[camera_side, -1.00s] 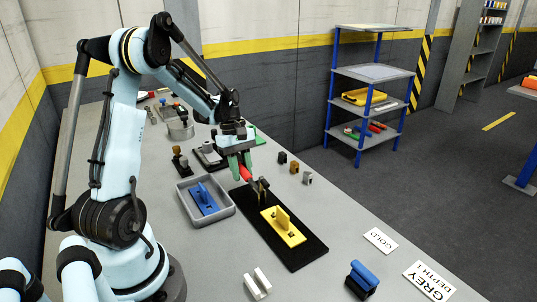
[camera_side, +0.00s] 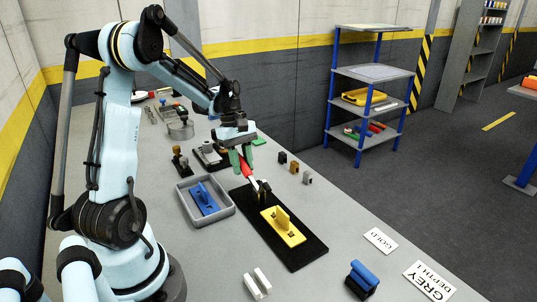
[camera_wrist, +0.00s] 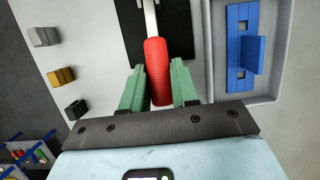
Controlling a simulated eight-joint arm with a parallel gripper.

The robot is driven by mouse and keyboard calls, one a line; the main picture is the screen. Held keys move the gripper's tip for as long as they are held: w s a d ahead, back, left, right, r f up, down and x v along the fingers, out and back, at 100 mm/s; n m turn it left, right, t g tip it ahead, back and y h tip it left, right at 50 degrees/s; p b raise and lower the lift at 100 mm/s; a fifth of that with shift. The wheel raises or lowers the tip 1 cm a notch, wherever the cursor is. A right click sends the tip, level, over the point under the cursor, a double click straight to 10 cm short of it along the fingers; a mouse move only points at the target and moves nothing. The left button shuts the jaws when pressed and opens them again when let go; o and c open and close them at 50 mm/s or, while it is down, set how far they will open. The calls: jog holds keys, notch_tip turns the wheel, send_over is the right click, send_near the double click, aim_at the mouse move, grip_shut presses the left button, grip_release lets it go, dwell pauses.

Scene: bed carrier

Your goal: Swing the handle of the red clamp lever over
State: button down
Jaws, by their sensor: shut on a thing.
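The red clamp lever handle (camera_side: 246,168) stands tilted above the black base plate (camera_side: 298,250). Its metal arm joins the clamp bracket (camera_side: 264,193) behind the yellow block (camera_side: 284,226). My gripper (camera_side: 240,160) is at the upper end of the handle. In the wrist view the red handle (camera_wrist: 157,70) lies between the two green fingers (camera_wrist: 159,88), and my gripper is shut on it. The finger contact faces are partly hidden by the handle.
A grey tray (camera_side: 228,219) with a blue part (camera_side: 204,198) stands left of the plate. Small black, gold and grey blocks (camera_side: 294,167) stand to the right. A blue-topped block (camera_side: 363,274) and a white slotted block (camera_side: 257,283) are at the front.

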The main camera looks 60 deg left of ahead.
jog(key=shift+d+r, duration=0.15)
jog(key=shift+r, duration=0.05)
jog(key=shift+d+r, duration=0.3)
jog(key=shift+r, duration=0.3)
jog(key=shift+d+r, duration=0.45)
jog(key=shift+r, duration=0.05)
dwell(0.4)
jog(key=shift+d+r, duration=0.45)
jog(key=shift+r, duration=0.05)
jog(key=shift+d, duration=0.1)
